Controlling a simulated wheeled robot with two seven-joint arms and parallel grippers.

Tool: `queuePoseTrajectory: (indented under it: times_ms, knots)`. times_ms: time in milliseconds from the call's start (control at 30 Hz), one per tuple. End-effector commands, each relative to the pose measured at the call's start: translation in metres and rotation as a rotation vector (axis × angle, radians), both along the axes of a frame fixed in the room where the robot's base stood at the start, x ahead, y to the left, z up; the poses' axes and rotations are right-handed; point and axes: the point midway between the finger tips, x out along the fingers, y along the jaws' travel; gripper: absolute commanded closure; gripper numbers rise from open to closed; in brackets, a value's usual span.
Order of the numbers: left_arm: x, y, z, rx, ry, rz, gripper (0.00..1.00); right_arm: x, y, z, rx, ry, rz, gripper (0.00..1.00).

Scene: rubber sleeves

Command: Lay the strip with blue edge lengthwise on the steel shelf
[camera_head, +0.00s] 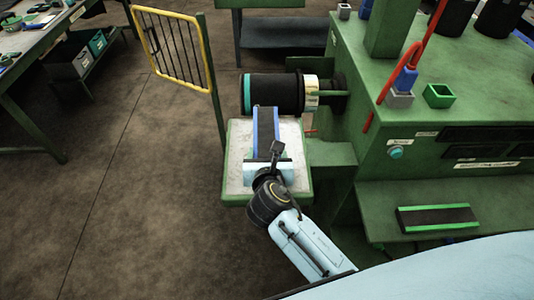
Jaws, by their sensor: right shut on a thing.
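The strip with blue edge (265,129) is dark with blue along its sides. My right gripper (266,164) is shut on its near end. The strip points away from me over the steel shelf (237,173), a pale worn plate with a green rim. Its far end reaches past the shelf's far edge in the picture, close to the dark roller. I cannot tell whether the strip touches the shelf or hangs just above it. The gripper body hides the strip's near end. My left gripper is not in view.
A dark roller (273,94) with a teal end ring sits behind the shelf. A green machine (450,100) stands at right, with a green-edged strip (437,217) on its lower ledge. A yellow-framed gate (176,50) stands at back left. Floor at left is clear.

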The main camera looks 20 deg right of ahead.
Motion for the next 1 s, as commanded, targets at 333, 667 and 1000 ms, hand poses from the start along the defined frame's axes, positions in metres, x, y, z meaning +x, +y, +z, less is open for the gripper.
queuePoseTrajectory:
  times_ms: [333, 667, 1000]
  knots:
    - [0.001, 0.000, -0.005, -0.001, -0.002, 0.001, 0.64, 0.000, 0.000, -0.011, -0.002, 0.000, 0.001, 0.60]
    - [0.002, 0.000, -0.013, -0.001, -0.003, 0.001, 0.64, -0.001, 0.000, -0.028, -0.002, 0.001, 0.001, 0.60]
    - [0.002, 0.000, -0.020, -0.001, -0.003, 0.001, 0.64, -0.002, 0.000, -0.042, -0.003, 0.001, 0.000, 0.60]
